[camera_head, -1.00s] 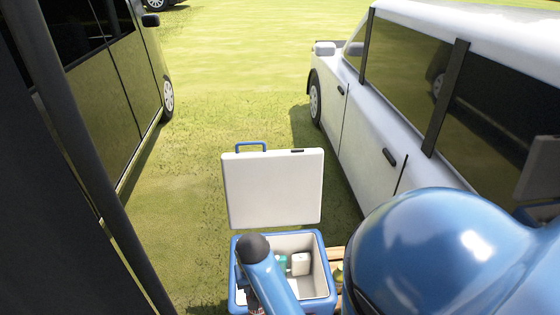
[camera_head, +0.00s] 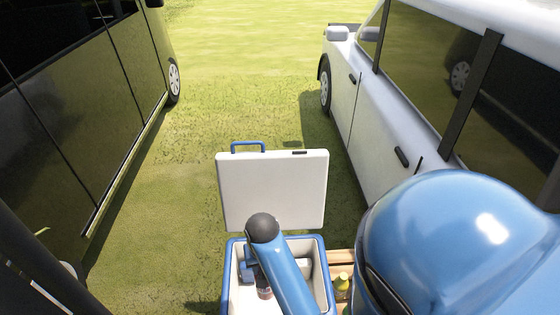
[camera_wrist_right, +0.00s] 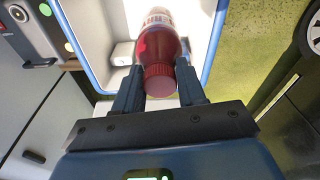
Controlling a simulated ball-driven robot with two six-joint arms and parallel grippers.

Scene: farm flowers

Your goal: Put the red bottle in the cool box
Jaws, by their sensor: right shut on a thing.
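The red bottle (camera_wrist_right: 158,45) has a red ribbed cap and a pale label. In the head view a small part of the bottle (camera_head: 264,293) shows beside my blue arm, over the cool box opening. The cool box (camera_head: 231,272) has a blue rim and white inside, and its white lid (camera_head: 272,190) stands open. The blue rim also shows in the right wrist view (camera_wrist_right: 213,42). I cannot tell how deep the bottle sits. My left gripper is not in view.
A wooden crate (camera_head: 340,257) with a bottle (camera_head: 342,283) in it stands right of the cool box. A white car (camera_head: 370,110) is at the right and a dark van (camera_head: 80,110) at the left. Grass (camera_head: 250,115) lies open between them.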

